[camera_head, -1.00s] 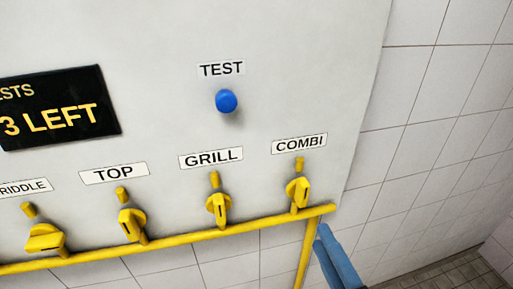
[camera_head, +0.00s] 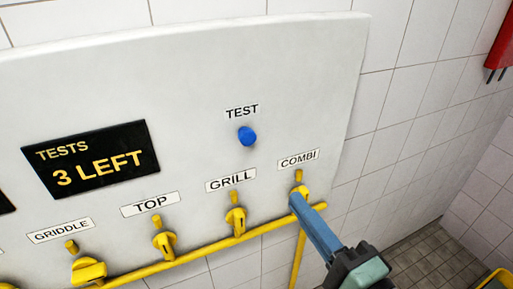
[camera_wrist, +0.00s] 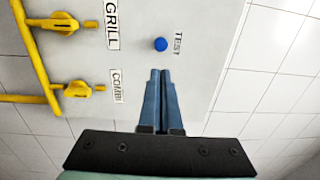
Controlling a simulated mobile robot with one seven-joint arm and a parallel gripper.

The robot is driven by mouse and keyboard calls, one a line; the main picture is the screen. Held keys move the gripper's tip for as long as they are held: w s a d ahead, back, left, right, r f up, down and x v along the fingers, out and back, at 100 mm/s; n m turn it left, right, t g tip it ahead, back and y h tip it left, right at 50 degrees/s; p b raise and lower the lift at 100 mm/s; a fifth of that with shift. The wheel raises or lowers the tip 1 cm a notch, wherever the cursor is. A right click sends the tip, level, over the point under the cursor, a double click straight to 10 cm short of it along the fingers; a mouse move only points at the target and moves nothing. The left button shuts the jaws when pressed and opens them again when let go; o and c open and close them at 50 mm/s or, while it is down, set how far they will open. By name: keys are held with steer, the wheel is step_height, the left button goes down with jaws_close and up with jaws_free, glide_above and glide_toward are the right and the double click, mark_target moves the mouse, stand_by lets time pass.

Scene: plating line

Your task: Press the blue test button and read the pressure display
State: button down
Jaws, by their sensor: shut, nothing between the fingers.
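The blue test button (camera_head: 247,137) sits on the pale panel under a TEST label. It also shows in the wrist view (camera_wrist: 160,44), just beyond my fingertips. My gripper (camera_head: 296,198) has blue fingers, shut and empty; in the head view its tips overlap the COMBI valve, below and right of the button. In the wrist view the shut fingertips (camera_wrist: 161,72) point toward the button with a gap in the picture. A black display (camera_head: 92,160) reads "TESTS 3 LEFT" in yellow. Another black display is cut off at the left edge, its reading out of view.
Yellow valve handles stand in a row on a yellow pipe (camera_head: 190,250): GRIDDLE (camera_head: 88,270), TOP (camera_head: 164,242), GRILL (camera_head: 236,218) and COMBI (camera_head: 301,188). White tiled wall (camera_head: 400,110) lies right of the panel. A red object (camera_head: 502,45) hangs at the upper right.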

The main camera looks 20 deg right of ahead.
mark_target(249, 137)
steer(key=w+p, duration=0.1)
steer(key=w, duration=0.3)
steer(key=w+p, duration=0.2)
steer(key=w, duration=0.2)
steer(key=w+a+p, duration=0.1)
steer(key=w+p, duration=0.1)
steer(key=w, duration=0.2)
steer(key=shift+w+r, duration=0.35)
steer(key=shift+r, duration=0.05)
steer(key=shift+w+f+p, duration=0.1)
steer(key=shift+w+p, duration=0.3)
steer(key=shift+w, duration=0.2)
steer(key=shift+w, duration=0.75)
steer(key=shift+s+a+r, duration=0.1)
steer(key=shift+r, duration=0.3)
